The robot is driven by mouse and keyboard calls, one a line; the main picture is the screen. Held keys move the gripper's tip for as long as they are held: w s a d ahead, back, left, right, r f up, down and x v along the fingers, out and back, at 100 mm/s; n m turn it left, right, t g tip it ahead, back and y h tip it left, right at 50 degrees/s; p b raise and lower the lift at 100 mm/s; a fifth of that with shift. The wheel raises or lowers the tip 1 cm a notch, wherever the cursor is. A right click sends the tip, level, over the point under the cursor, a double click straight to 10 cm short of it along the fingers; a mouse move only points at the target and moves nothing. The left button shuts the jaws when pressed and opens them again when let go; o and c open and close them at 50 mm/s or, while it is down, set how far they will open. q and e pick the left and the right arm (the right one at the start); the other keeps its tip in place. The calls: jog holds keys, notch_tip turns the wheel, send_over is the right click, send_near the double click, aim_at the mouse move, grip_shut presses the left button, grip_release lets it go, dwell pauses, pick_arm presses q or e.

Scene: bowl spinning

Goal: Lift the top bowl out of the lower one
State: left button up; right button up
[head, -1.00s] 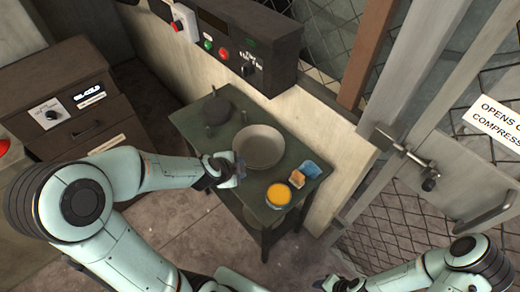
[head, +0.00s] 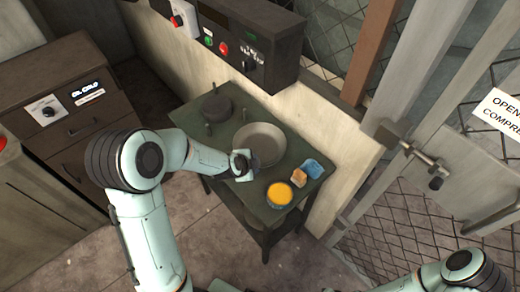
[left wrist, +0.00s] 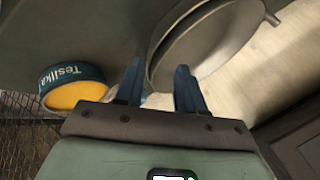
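Grey bowls (head: 262,138) stand on the green table, seen as one round shape in the head view; I cannot clearly tell the top bowl from the lower one there. In the left wrist view, curved grey bowl walls and rims (left wrist: 212,38) lie just beyond the fingers. My left gripper (head: 247,164) is at the bowls' near rim. Its two blue fingers (left wrist: 160,80) are apart, with the rim close to the gap and the right finger; whether they touch it is unclear. My right arm shows at the lower right, its gripper out of the picture.
A can with yellow contents (head: 279,194) stands near the table's front corner, and also shows in the left wrist view (left wrist: 74,92). A wall backs the table (head: 232,187).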

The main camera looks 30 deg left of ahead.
pick_arm(q)
jog(key=shift+w+f, duration=0.25)
jog(key=shift+f, duration=0.25)
jog(key=shift+w, duration=0.15)
grip_shut()
jog(key=shift+f, duration=0.1)
dwell(0.8)
